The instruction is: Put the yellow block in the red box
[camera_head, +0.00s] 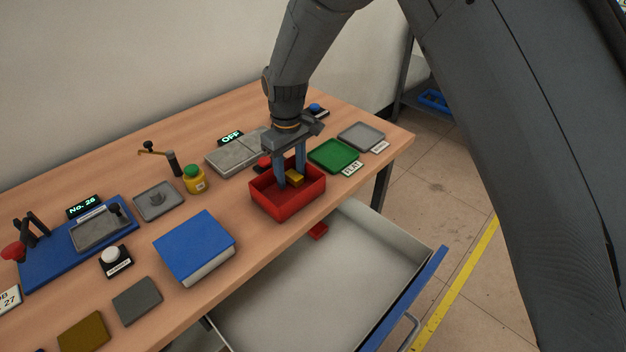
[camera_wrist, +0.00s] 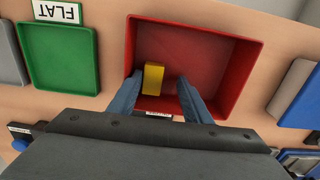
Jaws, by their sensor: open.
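The red box (camera_head: 289,203) stands on the wooden table near its front edge. It also shows in the wrist view (camera_wrist: 250,65). The yellow block (camera_head: 294,176) is inside the red box's outline; in the wrist view the block (camera_wrist: 153,79) lies closer to the left finger. My gripper (camera_head: 290,180) points down into the box, with its two blue fingers apart. In the wrist view my gripper (camera_wrist: 163,92) has open space between the block and the right finger. I cannot tell whether the left finger touches the block.
A green tray (camera_head: 333,155) and a grey tray (camera_head: 361,136) lie to the right of the box. A blue-topped block (camera_head: 195,245) and a yellow button housing (camera_head: 194,180) stand to its left. An open drawer (camera_head: 320,280) juts out below the table's front edge.

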